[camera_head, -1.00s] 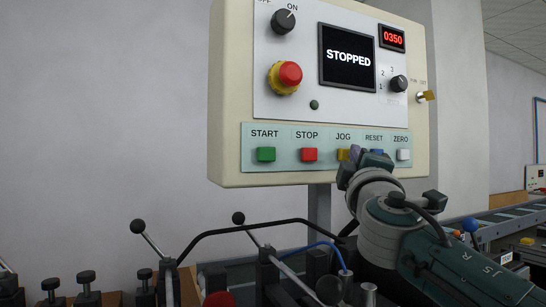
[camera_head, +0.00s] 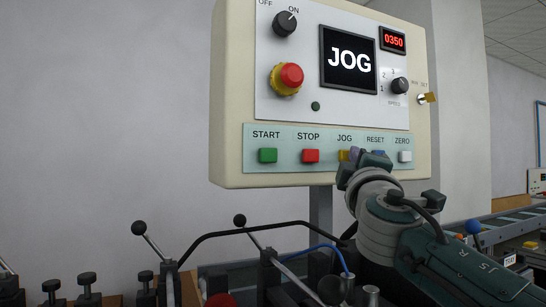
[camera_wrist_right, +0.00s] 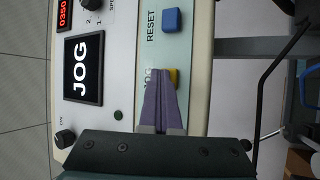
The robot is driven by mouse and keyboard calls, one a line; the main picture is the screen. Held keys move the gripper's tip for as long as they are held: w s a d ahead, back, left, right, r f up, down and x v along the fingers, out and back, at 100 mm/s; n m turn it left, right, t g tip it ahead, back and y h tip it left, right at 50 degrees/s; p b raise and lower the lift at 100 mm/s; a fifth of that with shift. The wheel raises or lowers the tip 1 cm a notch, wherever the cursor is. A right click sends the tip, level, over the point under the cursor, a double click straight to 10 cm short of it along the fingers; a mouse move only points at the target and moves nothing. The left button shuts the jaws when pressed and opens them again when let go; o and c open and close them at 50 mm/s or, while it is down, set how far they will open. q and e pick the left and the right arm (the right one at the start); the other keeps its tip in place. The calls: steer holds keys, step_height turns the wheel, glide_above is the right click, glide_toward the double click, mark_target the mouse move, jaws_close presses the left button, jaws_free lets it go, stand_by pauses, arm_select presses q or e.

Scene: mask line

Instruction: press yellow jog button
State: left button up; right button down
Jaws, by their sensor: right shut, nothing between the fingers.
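The yellow jog button (camera_head: 344,155) sits in the button row of the cream control panel (camera_head: 218,100), under the JOG label. It is partly hidden by my right gripper (camera_head: 356,153), which is shut with nothing in it. In the right wrist view the shut purple fingertips (camera_wrist_right: 160,76) lie over the yellow button (camera_wrist_right: 174,78), their tips overlapping its edge. The display (camera_head: 348,59) reads JOG. My left gripper is not in view.
Green START (camera_head: 268,155), red STOP (camera_head: 311,156), blue RESET (camera_wrist_right: 171,20) and white ZERO (camera_head: 405,156) buttons flank the jog button. A red emergency stop (camera_head: 291,75) is above. Levers with black knobs (camera_head: 139,227) stand below the panel.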

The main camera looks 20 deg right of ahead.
steer(key=shift+s+p, duration=0.45)
steer(key=shift+s, duration=0.4)
steer(key=s, duration=0.1)
steer(key=s+p, duration=0.1)
steer(key=s, duration=0.1)
steer(key=s+p, duration=0.1)
steer(key=s, duration=0.1)
steer(key=shift+d, duration=0.25)
stand_by(0.3)
